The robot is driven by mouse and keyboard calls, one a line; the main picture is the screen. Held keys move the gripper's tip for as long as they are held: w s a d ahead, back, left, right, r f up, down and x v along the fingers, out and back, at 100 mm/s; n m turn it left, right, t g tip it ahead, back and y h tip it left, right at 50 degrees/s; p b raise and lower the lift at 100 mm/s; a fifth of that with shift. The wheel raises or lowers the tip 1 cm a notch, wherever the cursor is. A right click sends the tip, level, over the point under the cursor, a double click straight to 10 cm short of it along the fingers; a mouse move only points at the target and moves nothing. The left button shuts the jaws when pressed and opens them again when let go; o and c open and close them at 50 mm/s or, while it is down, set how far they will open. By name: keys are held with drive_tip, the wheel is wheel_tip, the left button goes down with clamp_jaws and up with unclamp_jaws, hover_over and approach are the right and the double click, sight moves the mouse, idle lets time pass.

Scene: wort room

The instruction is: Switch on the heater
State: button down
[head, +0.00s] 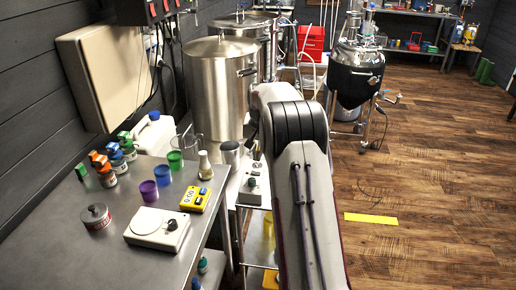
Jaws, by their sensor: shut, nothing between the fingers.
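A white flat device with a round pale top and a dark knob (157,229), which looks like a hotplate, sits on the near metal bench. A small pale control box with a dark knob (252,184) stands beyond the bench, left of my arm. I cannot tell which of the two is the heater, or whether either is on. A dark box with red switches (158,9) is on the left wall. My arm stretches up the middle, and its bent joint covers what lies behind. My gripper does not show in this view.
The metal bench (75,255) also holds a yellow timer-like device (195,199), purple and green cups (149,191), several capped bottles (103,169), a flask (205,165) and a round tin (95,216). A steel kettle (216,90) stands behind. Wooden floor (430,200) is open at right.

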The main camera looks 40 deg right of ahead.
hover_over(253, 172)
drive_tip(key=s, duration=0.1)
wheel_tip(253, 172, down, 4)
drive_tip(key=shift+s+f, duration=0.15)
drive_tip(key=shift+f, duration=0.05)
drive_tip(key=shift+w+a+f, duration=0.1)
drive_tip(key=shift+w+f, duration=0.05)
drive_tip(key=shift+f, duration=0.4)
drive_tip(key=shift+w+a+f, duration=0.1)
drive_tip(key=shift+f, duration=0.4)
drive_tip(key=shift+w+a+f, duration=0.2)
drive_tip(key=shift+f, duration=0.2)
drive_tip(key=shift+s+d, duration=0.2)
